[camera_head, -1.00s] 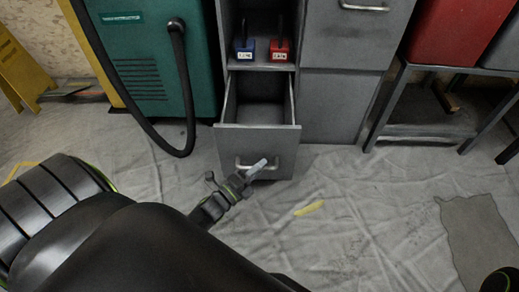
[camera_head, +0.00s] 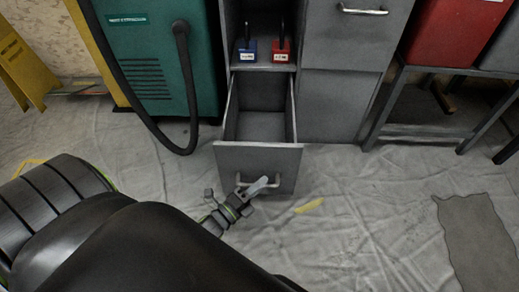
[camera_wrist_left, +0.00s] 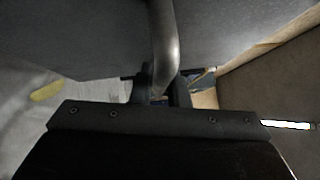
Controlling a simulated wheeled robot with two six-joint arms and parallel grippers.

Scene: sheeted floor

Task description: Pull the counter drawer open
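The grey counter drawer (camera_head: 230,158) is pulled out well from the cabinet, and its empty inside shows. A silver bar handle (camera_head: 243,183) is on its front. My left gripper (camera_head: 262,186) is at this handle. In the left wrist view, the handle (camera_wrist_left: 164,45) runs down between the two dark fingers of the left gripper (camera_wrist_left: 163,88), which are shut closely around it. Part of the handle is hidden by the fingers. My right gripper is not in view.
A blue padlock (camera_head: 246,54) and a red padlock (camera_head: 281,54) stand on the shelf above the drawer. A teal machine (camera_head: 150,70) with a black hose is at left. A metal stand (camera_head: 425,133) is at right. A yellow strip (camera_head: 309,205) lies on the sheeted floor.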

